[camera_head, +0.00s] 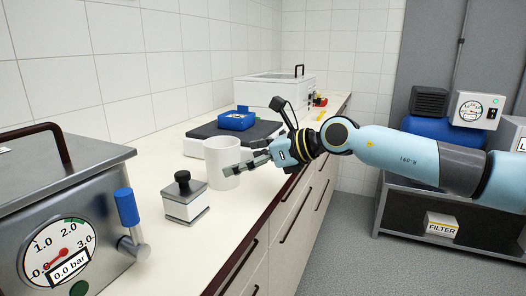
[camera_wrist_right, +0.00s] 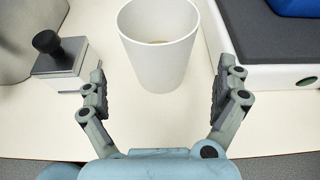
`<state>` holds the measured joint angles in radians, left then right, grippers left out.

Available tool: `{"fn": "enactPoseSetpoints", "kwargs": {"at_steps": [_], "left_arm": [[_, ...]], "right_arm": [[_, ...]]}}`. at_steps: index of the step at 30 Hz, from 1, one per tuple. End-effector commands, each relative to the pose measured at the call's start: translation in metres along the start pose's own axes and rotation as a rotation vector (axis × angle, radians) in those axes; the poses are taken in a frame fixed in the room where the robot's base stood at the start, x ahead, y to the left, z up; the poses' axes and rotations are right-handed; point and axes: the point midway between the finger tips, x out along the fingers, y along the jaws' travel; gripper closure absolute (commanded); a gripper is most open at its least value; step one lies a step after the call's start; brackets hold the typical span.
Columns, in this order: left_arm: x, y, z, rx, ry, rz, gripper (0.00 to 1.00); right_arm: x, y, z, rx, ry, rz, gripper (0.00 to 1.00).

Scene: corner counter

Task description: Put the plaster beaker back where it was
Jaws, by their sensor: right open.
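The white plaster beaker (camera_head: 221,160) stands upright on the counter, between a small metal block with a black knob and a dark-topped flat device. My right gripper (camera_head: 245,164) reaches in from the right at the beaker, its fingers partly in front of it. In the right wrist view the beaker (camera_wrist_right: 158,48) is just ahead of and between the two open fingers (camera_wrist_right: 165,95), with gaps on both sides. My left gripper is not in view.
The knobbed block (camera_head: 185,197) stands close left of the beaker. The flat device (camera_head: 210,137) with a blue item (camera_head: 237,119) on it is right behind. A metal vessel with a gauge (camera_head: 62,250) fills the near left. The counter's front edge is close.

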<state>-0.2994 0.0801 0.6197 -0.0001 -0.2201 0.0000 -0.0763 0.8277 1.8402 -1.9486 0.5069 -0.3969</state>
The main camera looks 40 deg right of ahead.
Motion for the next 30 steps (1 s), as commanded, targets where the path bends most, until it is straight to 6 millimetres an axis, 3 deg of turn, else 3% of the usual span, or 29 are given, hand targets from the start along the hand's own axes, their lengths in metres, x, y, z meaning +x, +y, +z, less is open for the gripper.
{"fn": "enactPoseSetpoints", "kwargs": {"at_steps": [3, 10, 30], "left_arm": [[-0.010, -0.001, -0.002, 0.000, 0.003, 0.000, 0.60], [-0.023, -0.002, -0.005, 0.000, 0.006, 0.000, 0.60], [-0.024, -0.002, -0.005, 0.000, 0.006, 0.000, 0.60]], "right_arm": [[-0.025, -0.001, 0.001, -0.008, 0.007, -0.001, 0.00], [-0.053, -0.001, 0.001, -0.003, 0.003, -0.001, 0.00], [-0.058, 0.000, 0.000, 0.001, -0.002, -0.001, 0.00]]}}
